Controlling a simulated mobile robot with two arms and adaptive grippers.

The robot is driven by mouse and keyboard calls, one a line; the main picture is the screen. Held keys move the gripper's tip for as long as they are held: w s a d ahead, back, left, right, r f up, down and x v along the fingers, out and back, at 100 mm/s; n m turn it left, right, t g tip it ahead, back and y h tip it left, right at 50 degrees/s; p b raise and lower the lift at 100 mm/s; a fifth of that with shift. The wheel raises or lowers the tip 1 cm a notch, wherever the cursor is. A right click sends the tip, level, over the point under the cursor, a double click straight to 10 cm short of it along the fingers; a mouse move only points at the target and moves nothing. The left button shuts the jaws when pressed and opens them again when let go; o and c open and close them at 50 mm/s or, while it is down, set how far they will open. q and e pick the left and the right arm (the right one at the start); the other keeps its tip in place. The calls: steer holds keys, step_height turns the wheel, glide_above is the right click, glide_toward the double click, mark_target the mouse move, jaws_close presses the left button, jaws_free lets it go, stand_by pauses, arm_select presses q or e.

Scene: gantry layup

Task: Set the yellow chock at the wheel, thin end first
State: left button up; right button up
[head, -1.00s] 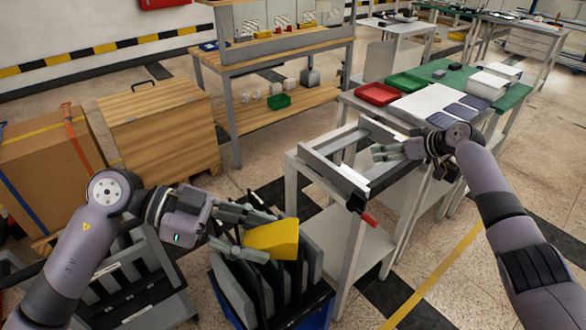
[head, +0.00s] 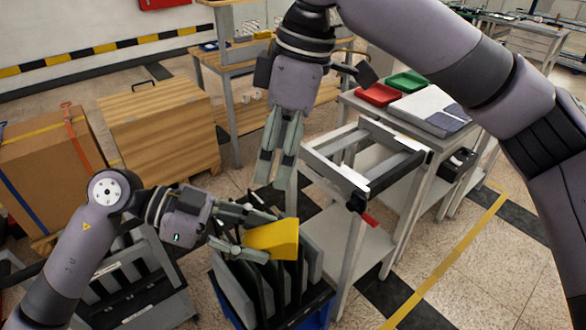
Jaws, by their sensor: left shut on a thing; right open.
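The yellow chock (head: 283,238) is in my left gripper (head: 260,234), which is shut on it. The chock is held in the air over the rack of upright grey and black panels (head: 250,290); I cannot tell which of its ends is the thin one. My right gripper (head: 273,182) is open and empty, with its fingers pointing down, just above and behind the chock in the picture. I cannot make out a wheel in the head view.
A grey frame stand (head: 350,165) is right of my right gripper. A table with red (head: 378,94) and green trays (head: 408,80) is behind it. A wooden crate (head: 158,125) and a strapped cardboard box (head: 45,180) stand at left. Floor at lower right (head: 490,270) is clear.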

mark_target(294, 228)
steer(key=s+d+h, duration=0.2)
steer(key=s+h, duration=0.1)
steer(key=s, duration=0.1)
steer(key=shift+n, duration=0.3)
step_height(294, 228, down, 12)
steer(key=shift+f, duration=0.25)
steer(key=shift+w, duration=0.1)
steer(key=c, duration=1.2)
arm_select(q)
steer(key=o, duration=1.3)
arm_select(e)
steer(key=shift+c, duration=1.2)
